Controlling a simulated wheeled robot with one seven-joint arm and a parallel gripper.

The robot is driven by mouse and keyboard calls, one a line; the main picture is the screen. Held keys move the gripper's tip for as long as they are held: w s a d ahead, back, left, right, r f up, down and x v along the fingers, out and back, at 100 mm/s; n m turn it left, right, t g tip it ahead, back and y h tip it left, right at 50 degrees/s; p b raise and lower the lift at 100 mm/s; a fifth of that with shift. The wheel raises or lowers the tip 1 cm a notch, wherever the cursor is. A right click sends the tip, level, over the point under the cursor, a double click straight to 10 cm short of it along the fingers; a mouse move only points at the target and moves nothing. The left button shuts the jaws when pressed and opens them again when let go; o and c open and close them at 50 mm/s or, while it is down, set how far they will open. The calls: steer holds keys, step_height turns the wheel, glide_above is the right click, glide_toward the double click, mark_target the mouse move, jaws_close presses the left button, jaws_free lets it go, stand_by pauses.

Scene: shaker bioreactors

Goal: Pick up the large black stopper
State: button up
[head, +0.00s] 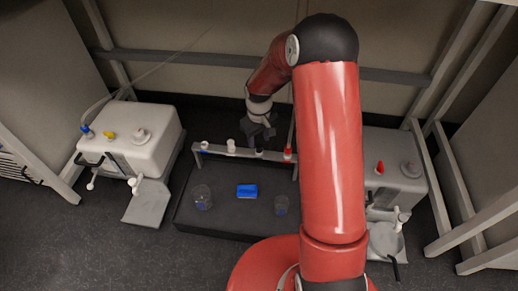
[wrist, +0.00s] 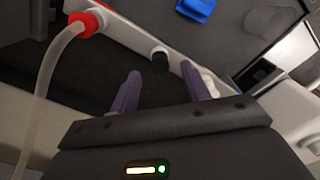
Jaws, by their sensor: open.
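The large black stopper (wrist: 160,61) sits in the pale rack bar, between the red stopper and the white ones. In the head view it is a small dark spot (head: 259,153) just below my gripper (head: 258,136). In the wrist view my gripper (wrist: 161,74) has its two purple fingers spread apart. The black stopper shows in the gap between the fingertips, and I cannot tell how far below them it is. Nothing is held.
A red stopper (wrist: 85,22) with a clear tube (wrist: 48,75) is on the bar beside the black one. White stoppers (head: 231,146) stand on the other side. A blue block (head: 247,191) and clear vessels (head: 202,197) lie in the dark tray (head: 225,222). White machines (head: 140,140) flank it.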

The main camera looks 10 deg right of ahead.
mark_target(259, 149)
step_height(259, 149, down, 3)
steer(key=shift+r, duration=0.1)
steer(key=shift+c, duration=0.3)
jaws_close()
steer(key=shift+r, duration=0.1)
